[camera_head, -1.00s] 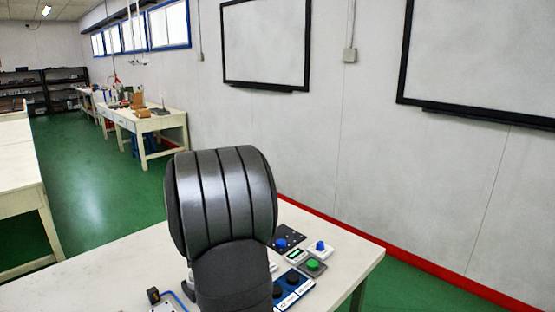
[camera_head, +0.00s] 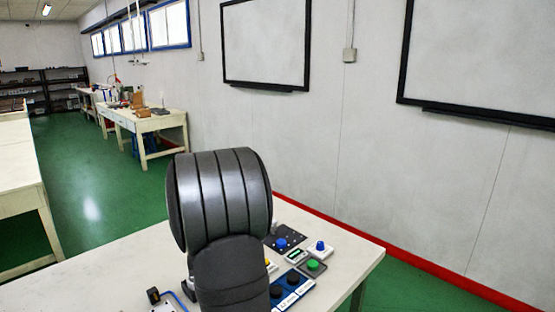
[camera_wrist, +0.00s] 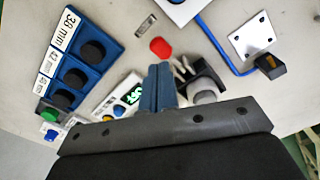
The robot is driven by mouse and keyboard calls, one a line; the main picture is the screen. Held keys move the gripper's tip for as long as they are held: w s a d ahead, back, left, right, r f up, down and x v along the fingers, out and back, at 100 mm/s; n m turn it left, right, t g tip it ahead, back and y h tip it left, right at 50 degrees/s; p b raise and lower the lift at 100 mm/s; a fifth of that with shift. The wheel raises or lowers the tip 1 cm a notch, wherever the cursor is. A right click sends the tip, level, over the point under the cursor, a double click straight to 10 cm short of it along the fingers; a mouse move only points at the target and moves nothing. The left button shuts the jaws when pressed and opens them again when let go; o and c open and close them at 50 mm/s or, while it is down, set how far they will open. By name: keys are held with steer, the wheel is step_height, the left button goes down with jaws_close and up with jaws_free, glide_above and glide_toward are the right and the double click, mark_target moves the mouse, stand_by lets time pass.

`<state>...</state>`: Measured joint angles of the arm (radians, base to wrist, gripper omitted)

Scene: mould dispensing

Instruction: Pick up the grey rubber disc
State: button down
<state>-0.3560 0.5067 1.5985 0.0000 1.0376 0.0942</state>
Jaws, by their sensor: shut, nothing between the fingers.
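My gripper (camera_wrist: 158,88) shows in the wrist view with its two blue-grey fingers shut together and nothing between them. A blue tray (camera_wrist: 103,19) lies to the left, with size labels such as 38 mm and dark round discs (camera_wrist: 74,78) in its slots. The discs look dark grey to black. The fingers are apart from the tray. A light grey round piece (camera_wrist: 204,91) sits just right of the fingers, partly hidden by the gripper; I cannot tell what it is. In the head view my arm hides the gripper; the blue tray (camera_head: 304,287) shows beside it.
A red oval piece (camera_wrist: 160,47) lies beyond the fingers. A green-lit display (camera_wrist: 134,96), a green button (camera_wrist: 50,118) and a blue button (camera_wrist: 51,134) are left. A metal plate (camera_wrist: 252,40) and a black block (camera_wrist: 270,66) with blue cable are right.

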steer(key=shift+f, duration=0.5)
steer(key=c, duration=0.9)
jaws_free()
steer(key=w+a+r+n, duration=0.3)
steer(key=a+r+n, duration=0.1)
steer(key=r, duration=0.4)
steer(key=w+a+r+n, duration=0.3)
steer(key=w+a+r, duration=0.1)
steer(key=r, duration=0.3)
steer(key=shift+n, duration=0.3)
step_height(320, 180, down, 11)
steer(key=shift+f, duration=0.2)
steer(key=shift+w+d+f, duration=0.1)
steer(key=shift+w+f, duration=0.1)
steer(key=shift+f, duration=1.15)
steer(key=shift+w+f, duration=0.2)
steer(key=shift+f, duration=1.1)
